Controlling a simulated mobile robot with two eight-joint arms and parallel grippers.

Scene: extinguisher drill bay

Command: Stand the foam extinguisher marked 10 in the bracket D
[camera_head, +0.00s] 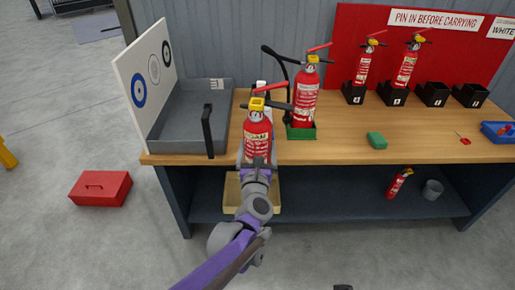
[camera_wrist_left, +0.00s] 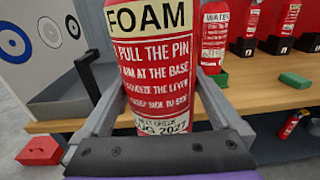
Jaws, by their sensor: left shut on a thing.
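A red foam extinguisher (camera_head: 257,134) with a yellow collar and black lever is upright in my left gripper (camera_head: 257,160), at the table's front edge. In the left wrist view the two fingers close around the extinguisher (camera_wrist_left: 155,60), which shows a FOAM label; I see no number 10. A row of black brackets stands along the red board at the back right. The two left brackets (camera_head: 353,94) (camera_head: 394,97) hold red extinguishers; the two right ones (camera_head: 433,95) (camera_head: 470,96) look empty. Their letters are too small to read surely. My right gripper is not in view.
A larger extinguisher labelled WATER (camera_head: 304,95) stands in a green tray (camera_head: 301,133) just right of mine. A grey tray (camera_head: 190,140) and target board (camera_head: 146,75) are left. A green block (camera_head: 377,140) lies mid-table; a blue tray (camera_head: 497,132) is far right.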

